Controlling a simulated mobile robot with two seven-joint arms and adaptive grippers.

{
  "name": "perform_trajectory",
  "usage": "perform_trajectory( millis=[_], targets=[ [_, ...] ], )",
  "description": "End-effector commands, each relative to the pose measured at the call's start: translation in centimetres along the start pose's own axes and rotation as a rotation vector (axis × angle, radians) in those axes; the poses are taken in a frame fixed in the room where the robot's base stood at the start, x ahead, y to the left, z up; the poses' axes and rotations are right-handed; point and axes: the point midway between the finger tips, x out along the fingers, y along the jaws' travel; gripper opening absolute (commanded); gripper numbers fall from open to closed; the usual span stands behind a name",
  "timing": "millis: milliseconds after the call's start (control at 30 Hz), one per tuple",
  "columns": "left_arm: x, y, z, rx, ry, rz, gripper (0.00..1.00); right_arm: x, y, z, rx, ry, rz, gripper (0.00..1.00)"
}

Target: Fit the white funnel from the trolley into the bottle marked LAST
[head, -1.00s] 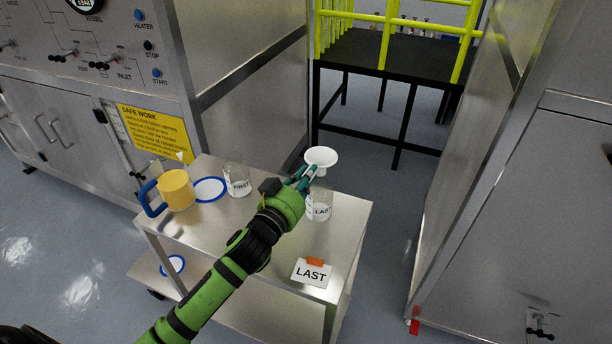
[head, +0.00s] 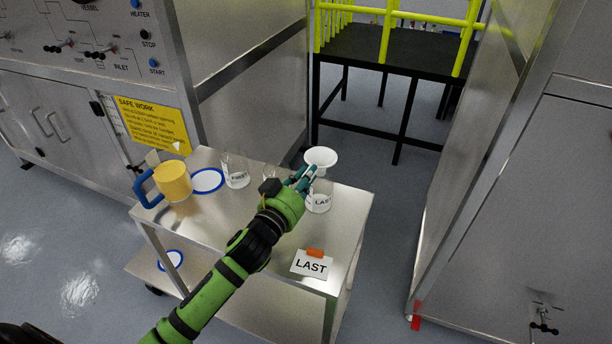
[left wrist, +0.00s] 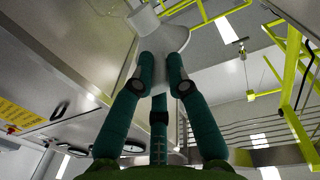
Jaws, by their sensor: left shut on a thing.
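The white funnel (head: 321,157) is in the head view, wide mouth up, at the tips of my left gripper (head: 306,176). The gripper is shut on it. The bottle marked LAST (head: 319,203) stands on the trolley (head: 342,222), just below the funnel in the picture. The gripper covers part of the bottle's top and the funnel's lower end, so I cannot tell whether the stem is inside the neck. In the left wrist view, the dark green fingers (left wrist: 160,75) close on the pale funnel (left wrist: 168,40). My right gripper is not in view.
A bottle marked FIRST (head: 236,178), a blue-rimmed white disc (head: 207,181) and a yellow jug with a blue handle (head: 174,183) stand on the trolley's left. A LAST card (head: 311,264) is near the front edge. Steel cabinets (head: 520,190) flank the trolley.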

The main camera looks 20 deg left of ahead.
Motion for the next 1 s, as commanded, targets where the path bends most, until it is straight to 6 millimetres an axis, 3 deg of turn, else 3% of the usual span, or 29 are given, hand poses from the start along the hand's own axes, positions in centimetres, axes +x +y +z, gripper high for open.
perform_trajectory(
  millis=[833, 900, 933, 1000],
  targets=[
    [0.00, 0.04, 0.48, 0.000, 0.001, 0.000, 0.00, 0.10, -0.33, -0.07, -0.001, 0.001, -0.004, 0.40],
    [0.00, 0.04, 0.48, 0.000, 0.001, 0.000, 0.36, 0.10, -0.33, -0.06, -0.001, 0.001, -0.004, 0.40],
    [0.00, 0.04, 0.47, 0.000, 0.001, 0.000, 0.44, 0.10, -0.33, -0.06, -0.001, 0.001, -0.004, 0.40],
    [0.00, 0.04, 0.47, 0.000, 0.001, 0.000, 0.44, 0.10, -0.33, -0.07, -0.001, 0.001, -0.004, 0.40]
  ],
)
